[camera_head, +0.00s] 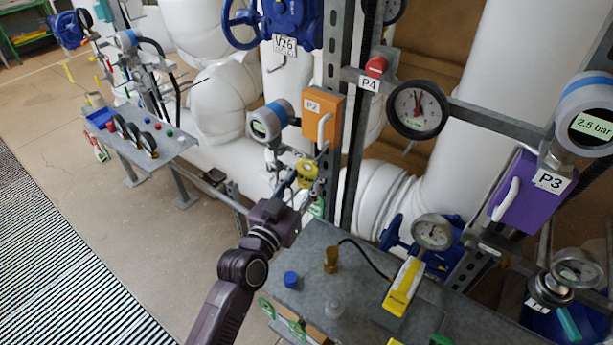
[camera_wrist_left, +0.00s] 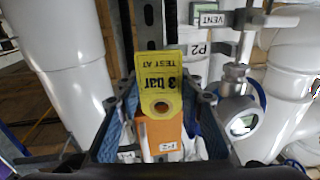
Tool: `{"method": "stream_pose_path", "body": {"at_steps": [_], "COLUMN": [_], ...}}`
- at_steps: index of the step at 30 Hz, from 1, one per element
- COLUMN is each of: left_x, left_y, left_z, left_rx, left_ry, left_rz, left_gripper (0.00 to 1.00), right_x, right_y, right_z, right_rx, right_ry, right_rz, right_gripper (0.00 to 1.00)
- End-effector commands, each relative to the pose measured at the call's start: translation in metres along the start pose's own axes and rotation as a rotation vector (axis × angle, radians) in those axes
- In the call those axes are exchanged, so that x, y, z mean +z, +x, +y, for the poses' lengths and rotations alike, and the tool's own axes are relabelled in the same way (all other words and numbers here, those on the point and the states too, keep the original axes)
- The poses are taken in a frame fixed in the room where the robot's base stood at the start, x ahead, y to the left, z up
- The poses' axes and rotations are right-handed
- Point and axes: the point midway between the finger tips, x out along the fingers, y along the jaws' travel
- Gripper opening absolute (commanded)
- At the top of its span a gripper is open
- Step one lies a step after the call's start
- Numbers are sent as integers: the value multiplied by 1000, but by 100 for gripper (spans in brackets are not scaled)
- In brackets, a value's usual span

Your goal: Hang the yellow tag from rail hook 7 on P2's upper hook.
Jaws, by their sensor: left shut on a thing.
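My left gripper (camera_head: 298,188) is shut on the yellow tag (camera_head: 307,171) and holds it in front of the post, just below the orange P2 box (camera_head: 322,120). In the left wrist view the yellow tag (camera_wrist_left: 160,78) hangs between the fingers of my left gripper (camera_wrist_left: 160,100). Its print "3 bar" and "TEST AT" reads upside down, and its round hole faces the orange box (camera_wrist_left: 163,135). I cannot make out P2's upper hook or rail hook 7 in either view. My right gripper is not in view.
A blue-banded transmitter (camera_head: 270,120) stands left of the orange box. A grey bench (camera_head: 310,262) with a blue cap, a brass fitting and a yellow device lies below. The purple P3 box (camera_head: 520,190) and P4 gauge (camera_head: 417,108) are to the right.

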Motion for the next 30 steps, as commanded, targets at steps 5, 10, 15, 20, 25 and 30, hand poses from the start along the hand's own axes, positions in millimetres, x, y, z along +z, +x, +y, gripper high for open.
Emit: {"method": "stream_pose_path", "body": {"at_steps": [5,10,15,20,25,30], "left_x": [0,0,1,1,1,1], "left_y": [0,2,7,9,9,9], "left_z": [0,0,1,2,2,1], "left_rx": [0,0,0,0,0,0], "left_ry": [0,0,0,0,0,0], "left_rz": [0,0,1,0,0,0], "left_gripper": [25,25,25,25,25,25], "right_x": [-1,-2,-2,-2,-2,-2], "right_y": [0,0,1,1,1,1], "right_z": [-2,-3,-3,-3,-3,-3], "right_rx": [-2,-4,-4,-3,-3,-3], "right_ry": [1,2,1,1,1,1], "right_rz": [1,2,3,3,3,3], "right_gripper": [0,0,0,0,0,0]}}
